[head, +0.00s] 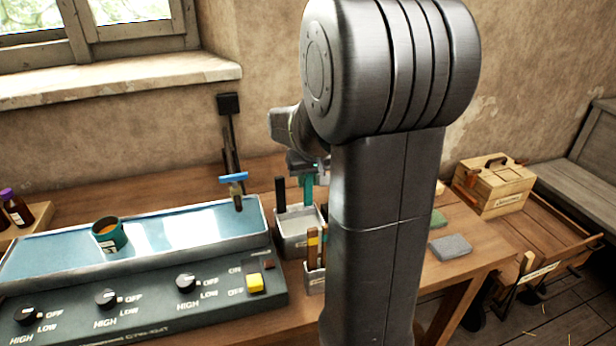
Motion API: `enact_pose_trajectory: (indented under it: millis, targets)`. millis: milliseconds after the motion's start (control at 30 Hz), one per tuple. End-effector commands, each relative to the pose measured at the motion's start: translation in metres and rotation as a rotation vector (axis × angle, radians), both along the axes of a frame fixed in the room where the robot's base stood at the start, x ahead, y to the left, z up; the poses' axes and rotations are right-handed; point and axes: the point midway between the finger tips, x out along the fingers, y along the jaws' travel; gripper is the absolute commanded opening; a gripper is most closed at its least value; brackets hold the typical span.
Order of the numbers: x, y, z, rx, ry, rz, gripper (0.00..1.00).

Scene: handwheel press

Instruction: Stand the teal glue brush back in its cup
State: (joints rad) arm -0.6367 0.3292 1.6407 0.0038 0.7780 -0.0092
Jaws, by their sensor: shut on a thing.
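The teal glue brush (308,188) is upright in my gripper (308,172), which is shut on its upper part. The gripper shows only partly, as my own arm covers much of it. The brush is directly over or in a grey square cup (297,242). I cannot tell whether its lower end is inside the cup or just behind the rim. A black handle (280,192) stands upright at the cup's left side.
Left is a long tray (190,262) with a teal pot (109,236), behind a control panel (150,310). A blue-handled tool (233,178) rises nearby. A grey block (451,246) lies right.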

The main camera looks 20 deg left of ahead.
Motion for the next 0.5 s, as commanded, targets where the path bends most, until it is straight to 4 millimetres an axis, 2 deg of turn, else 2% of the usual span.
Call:
enact_pose_trajectory:
  millis: [100,400,433,500]
  targets:
    - [-0.0001,-0.0001,-0.0058,0.0,0.0,0.0,0.0]
    - [-0.0001,0.0,-0.0061,-0.001,0.001,0.0,0.0]
    - [-0.0001,0.0,-0.0061,-0.001,0.001,0.0,0.23]
    - [-0.0001,0.0,-0.0061,-0.001,0.001,0.0,0.37]
